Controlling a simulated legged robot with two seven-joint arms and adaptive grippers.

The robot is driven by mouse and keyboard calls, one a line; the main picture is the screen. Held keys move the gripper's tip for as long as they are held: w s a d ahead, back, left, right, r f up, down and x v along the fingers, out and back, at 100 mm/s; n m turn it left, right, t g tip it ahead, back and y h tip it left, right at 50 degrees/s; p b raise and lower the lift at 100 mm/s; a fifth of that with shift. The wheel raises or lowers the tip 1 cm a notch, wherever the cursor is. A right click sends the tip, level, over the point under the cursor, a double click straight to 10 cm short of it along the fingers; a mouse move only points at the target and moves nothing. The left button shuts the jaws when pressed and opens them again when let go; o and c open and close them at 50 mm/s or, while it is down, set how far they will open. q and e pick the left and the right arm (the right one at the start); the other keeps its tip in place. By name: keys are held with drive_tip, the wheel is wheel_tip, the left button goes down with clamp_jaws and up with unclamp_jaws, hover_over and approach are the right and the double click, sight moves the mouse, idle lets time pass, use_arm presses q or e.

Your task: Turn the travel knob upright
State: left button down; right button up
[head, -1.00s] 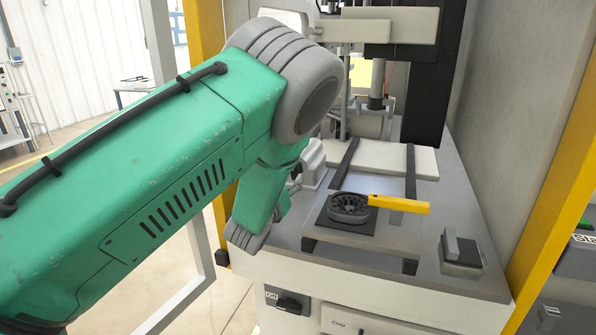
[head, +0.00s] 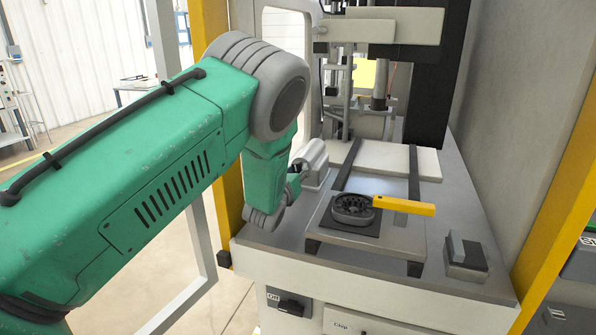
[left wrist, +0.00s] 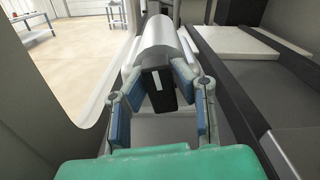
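The travel knob (left wrist: 158,90) is a dark block with a short white mark, on the front end of a light grey cylindrical housing (left wrist: 158,45). In the left wrist view it leans slightly and the mark stands close to vertical. My left gripper (left wrist: 157,82) is open, with one blue-padded finger on each side of the knob; slim gaps seem to show, and contact is unclear. In the head view the housing (head: 315,160) stands at the machine's left edge, with my left gripper (head: 294,182) at its front. The knob is hard to make out there. My right gripper is out of view.
A round dark part (head: 354,205) with a yellow handle (head: 404,206) sits on the machine table to the right. A small dark switch box (head: 466,252) stands at the front right. A yellow post (head: 212,40) rises behind my left arm.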

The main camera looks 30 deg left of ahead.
use_arm(q)
drive_tip(key=shift+a+f, duration=0.1)
drive_tip(key=shift+a, duration=0.1)
drive_tip(key=shift+d+f+m+b, duration=0.15)
drive_tip(key=shift+d+m+b, duration=0.2)
drive_tip(key=shift+m+b, duration=0.85)
drive_tip(key=shift+b, duration=0.05)
drive_tip(key=shift+a, duration=0.15)
drive_tip(key=c, duration=1.4)
unclamp_jaws()
drive_tip(key=shift+r, duration=0.2)
drive_tip(key=shift+o, duration=0.2)
